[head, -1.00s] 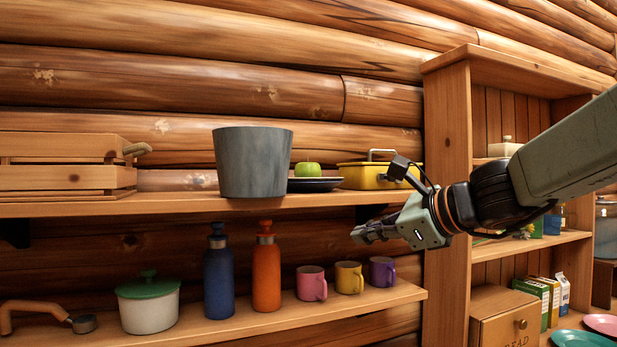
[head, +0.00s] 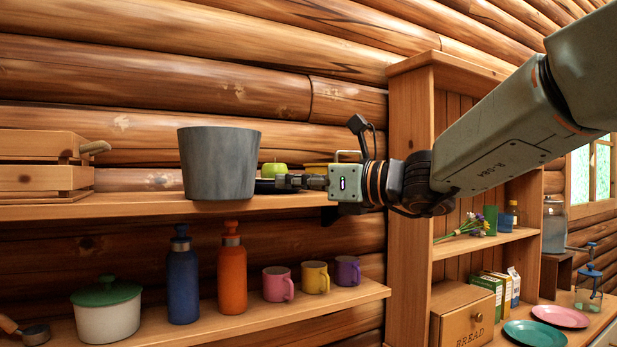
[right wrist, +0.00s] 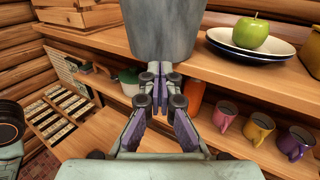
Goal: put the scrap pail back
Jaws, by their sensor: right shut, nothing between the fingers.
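The scrap pail, a grey metal bucket (head: 218,163), stands upright on the upper wall shelf (head: 120,208), near its front edge. It also shows at the top of the right wrist view (right wrist: 163,30), cut off by the frame. My right gripper (head: 283,182) is at shelf height just right of the pail, with its fingers pointing left toward it. In the right wrist view the fingertips (right wrist: 158,78) are together and empty, just below the pail's base in the picture. I cannot tell whether they touch the pail. My left gripper is not in view.
A green apple (head: 273,170) sits on plates behind my right gripper. A wooden crate (head: 45,178) is at the shelf's left. The lower shelf holds a pot (head: 107,312), blue (head: 183,280) and orange (head: 232,272) bottles and mugs (head: 314,277). A cabinet (head: 412,200) stands right.

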